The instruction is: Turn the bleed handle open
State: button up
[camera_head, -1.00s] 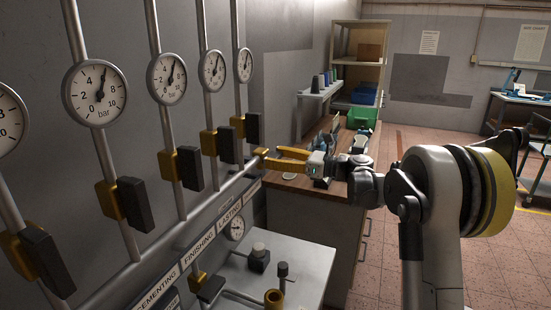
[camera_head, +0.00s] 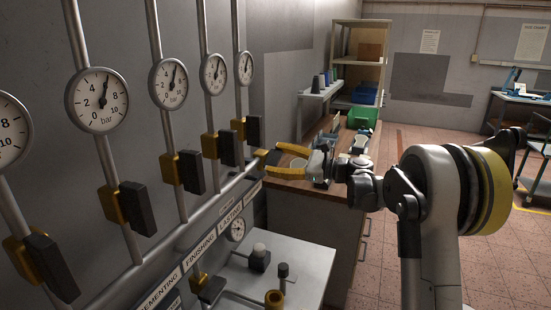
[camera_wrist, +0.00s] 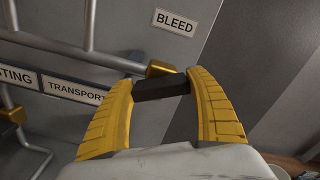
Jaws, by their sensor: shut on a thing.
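The bleed handle is a dark block on a brass valve at the right end of the grey horizontal pipe. In the wrist view the handle (camera_wrist: 162,88) lies crosswise between my two yellow fingers, just below the brass valve body (camera_wrist: 160,69). A BLEED label (camera_wrist: 174,23) is on the wall above it. In the head view the handle (camera_head: 273,157) shows small and dark between the fingertips. My gripper (camera_wrist: 163,90) is shut on it, one finger at each end; it also shows in the head view (camera_head: 275,157). The fingers hide parts of the handle's ends.
Several upright pipes carry gauges (camera_head: 97,101) and dark-handled valves (camera_head: 137,208) to the left. A grey bench (camera_head: 300,272) with small fittings stands below. A wooden-topped cabinet (camera_head: 290,184) is behind my gripper. The floor (camera_head: 380,265) shows clear at the right.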

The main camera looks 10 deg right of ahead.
jog(key=n, duration=0.6)
jog(key=shift+s+f+p, duration=0.1)
jog(key=shift+f+p, duration=0.05)
jog(key=shift+p, duration=0.2)
jog(key=n, duration=0.6)
jog(key=shift+f, duration=0.1)
jog(key=shift+n, duration=0.3)
jog(key=o, duration=1.2)
jog(key=v, duration=1.2)
